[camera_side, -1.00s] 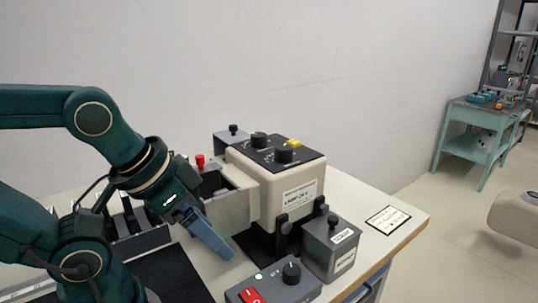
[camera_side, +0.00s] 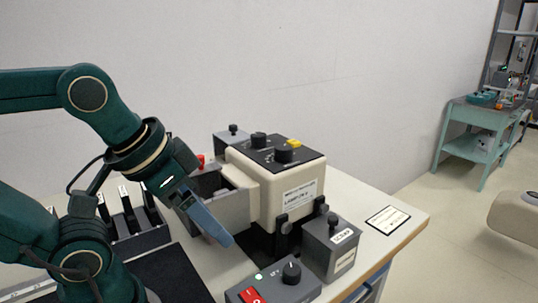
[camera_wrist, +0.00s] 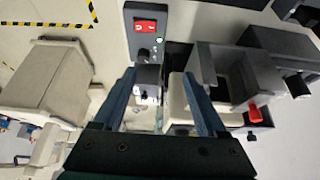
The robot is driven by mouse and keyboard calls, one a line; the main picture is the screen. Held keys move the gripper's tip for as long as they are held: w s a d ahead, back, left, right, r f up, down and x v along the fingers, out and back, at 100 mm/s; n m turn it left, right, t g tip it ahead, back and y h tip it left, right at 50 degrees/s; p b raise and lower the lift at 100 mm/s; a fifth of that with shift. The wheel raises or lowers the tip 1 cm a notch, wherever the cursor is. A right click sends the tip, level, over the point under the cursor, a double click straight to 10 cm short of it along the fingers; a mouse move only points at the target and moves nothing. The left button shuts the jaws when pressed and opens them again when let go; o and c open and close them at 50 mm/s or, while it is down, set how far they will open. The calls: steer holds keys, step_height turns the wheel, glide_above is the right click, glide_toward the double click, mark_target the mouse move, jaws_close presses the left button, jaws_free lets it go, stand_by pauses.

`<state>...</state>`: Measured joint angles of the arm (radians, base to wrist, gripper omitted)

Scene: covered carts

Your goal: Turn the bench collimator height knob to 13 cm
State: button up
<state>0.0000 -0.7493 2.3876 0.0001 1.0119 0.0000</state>
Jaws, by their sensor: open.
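The beige bench unit (camera_side: 272,195) stands on the table in the side view. Its black top (camera_side: 277,150) carries dark knobs, a rear one (camera_side: 260,139) and a front one (camera_side: 285,155), plus a yellow piece. I cannot read which knob is for collimator height, nor any setting. My gripper (camera_side: 222,236) points down in front of the unit's left side, apart from the top knobs. In the wrist view my gripper (camera_wrist: 159,76) is open, with two blue fingers spread and nothing clearly held between them.
A control box (camera_side: 272,286) with a red switch and a knob stands at the front; it also shows in the wrist view (camera_wrist: 145,27). A small grey box (camera_side: 330,247) with a knob on top stands right of it. An open grey bin (camera_side: 222,205) lies close behind my gripper.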

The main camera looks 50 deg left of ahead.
step_height(320, 180, up, 10)
steer(key=n+t+h, duration=0.2)
steer(key=n+h, duration=0.6)
steer(key=n, duration=1.5)
glide_above(257, 134)
steer(key=s+d, duration=0.5)
steer(key=d, duration=0.1)
steer(key=shift+d+f, duration=0.15)
steer(key=shift+f, duration=0.1)
steer(key=a+n+t, duration=0.1)
steer(key=a+n, duration=0.1)
steer(key=a+n+t, duration=0.1)
steer(key=a+n, duration=0.1)
steer(key=a, duration=0.1)
steer(key=w+a+n+t, duration=0.1)
steer(key=a+n, duration=0.1)
steer(key=a, duration=0.1)
steer(key=shift+r+t+y, duration=0.25)
steer(key=shift+t+y, duration=0.15)
steer(key=shift+n, duration=0.4)
steer(key=f, duration=0.4)
steer(key=shift+w+a+f, duration=0.1)
steer(key=shift+a+f, duration=0.15)
steer(key=shift+w+f, duration=0.15)
steer(key=shift+f, duration=0.1)
steer(key=shift+x, duration=2.45)
